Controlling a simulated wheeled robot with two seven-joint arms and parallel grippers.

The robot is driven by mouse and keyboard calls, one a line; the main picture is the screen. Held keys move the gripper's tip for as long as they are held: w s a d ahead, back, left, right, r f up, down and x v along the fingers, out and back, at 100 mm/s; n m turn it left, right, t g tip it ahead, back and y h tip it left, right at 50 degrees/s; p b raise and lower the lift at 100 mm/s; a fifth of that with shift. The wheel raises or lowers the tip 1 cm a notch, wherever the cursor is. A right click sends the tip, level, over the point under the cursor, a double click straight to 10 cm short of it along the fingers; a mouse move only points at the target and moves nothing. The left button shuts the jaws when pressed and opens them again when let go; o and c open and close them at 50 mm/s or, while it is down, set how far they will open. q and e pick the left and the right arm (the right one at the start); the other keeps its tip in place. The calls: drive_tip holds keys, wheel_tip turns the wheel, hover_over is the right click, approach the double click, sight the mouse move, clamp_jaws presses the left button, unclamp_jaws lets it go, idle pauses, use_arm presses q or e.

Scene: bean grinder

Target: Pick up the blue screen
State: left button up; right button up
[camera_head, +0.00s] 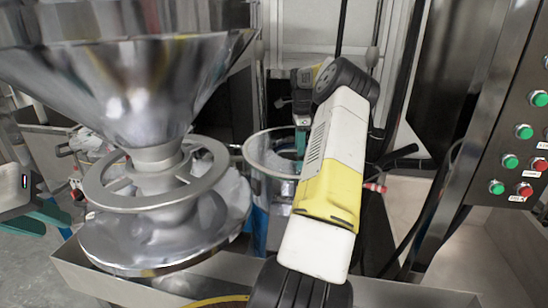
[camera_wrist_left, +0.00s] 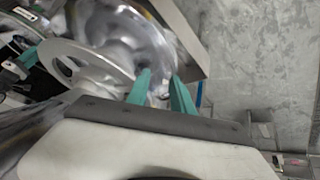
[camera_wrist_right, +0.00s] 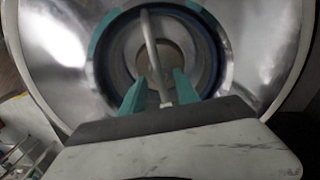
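In the right wrist view a round blue-rimmed piece (camera_wrist_right: 215,55), which looks like the blue screen, sits inside a shiny round metal container (camera_wrist_right: 255,55). A thin metal bar (camera_wrist_right: 151,45) crosses its middle. My right gripper (camera_wrist_right: 160,90) is open over it, one teal finger on each side of the bar's near end; I cannot tell whether they touch it. In the head view the right gripper (camera_head: 302,125) is above the cylindrical container (camera_head: 253,152), partly hidden by my right arm. My left gripper (camera_head: 42,220) is open and empty at the far left, also seen in the left wrist view (camera_wrist_left: 160,88).
A large metal funnel (camera_head: 130,85) with a ring (camera_head: 100,195) and a disc (camera_head: 150,255) stands left of the container. A metal panel with green and red buttons (camera_head: 524,131) is at the right. Grey floor (camera_wrist_left: 265,60) is open in the left wrist view.

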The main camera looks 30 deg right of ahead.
drive_tip(key=shift+f, duration=0.25)
idle(0.3)
clamp_jaws()
idle(1.3)
